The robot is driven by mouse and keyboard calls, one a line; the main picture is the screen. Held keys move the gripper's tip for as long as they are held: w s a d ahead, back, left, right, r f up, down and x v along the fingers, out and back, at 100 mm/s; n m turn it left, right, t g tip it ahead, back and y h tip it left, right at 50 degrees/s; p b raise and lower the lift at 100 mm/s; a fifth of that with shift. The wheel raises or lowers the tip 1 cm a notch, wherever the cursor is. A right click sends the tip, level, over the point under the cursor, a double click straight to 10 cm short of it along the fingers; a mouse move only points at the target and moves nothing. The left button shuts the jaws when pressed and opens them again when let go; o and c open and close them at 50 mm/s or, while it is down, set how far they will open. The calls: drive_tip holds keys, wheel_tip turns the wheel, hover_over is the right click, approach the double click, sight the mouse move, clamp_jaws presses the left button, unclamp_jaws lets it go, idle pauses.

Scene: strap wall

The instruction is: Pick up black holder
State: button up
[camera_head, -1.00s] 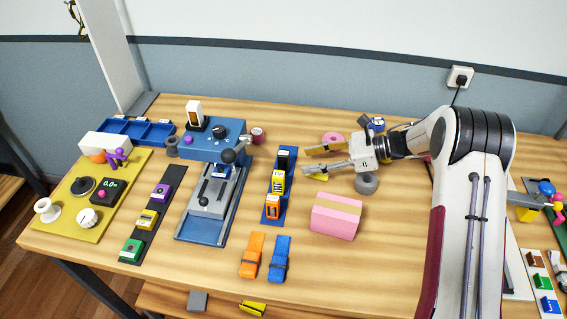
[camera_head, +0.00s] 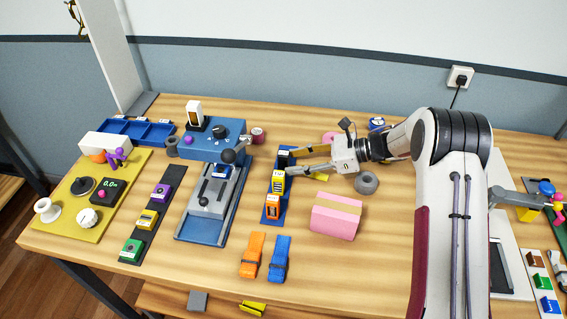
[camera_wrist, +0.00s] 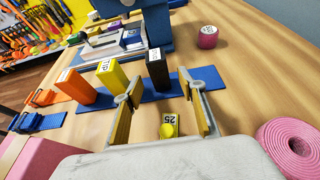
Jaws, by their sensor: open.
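The black holder (camera_wrist: 157,70) is a dark upright block with a white label on top. It stands at the far end of the blue tray (camera_wrist: 204,77), beside a yellow holder (camera_wrist: 111,76) and an orange holder (camera_wrist: 76,87). In the head view the black holder (camera_head: 284,157) is partly hidden by a finger. My gripper (camera_head: 291,163) is open and empty, pointing left at the tray's far end. In the wrist view the black holder appears between the two fingertips or just beyond them; contact cannot be told.
A yellow piece marked 25 (camera_wrist: 168,126) lies on the table below the fingers. A pink roll (camera_wrist: 292,145) and a pink block (camera_head: 336,216) are near my wrist. The blue press (camera_head: 212,146) stands left of the tray. Orange (camera_head: 252,255) and blue (camera_head: 279,258) straps lie in front.

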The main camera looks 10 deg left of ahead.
drive_tip(key=shift+x, duration=1.4)
drive_tip(key=shift+c, duration=0.3)
drive_tip(key=shift+r, duration=0.1)
clamp_jaws()
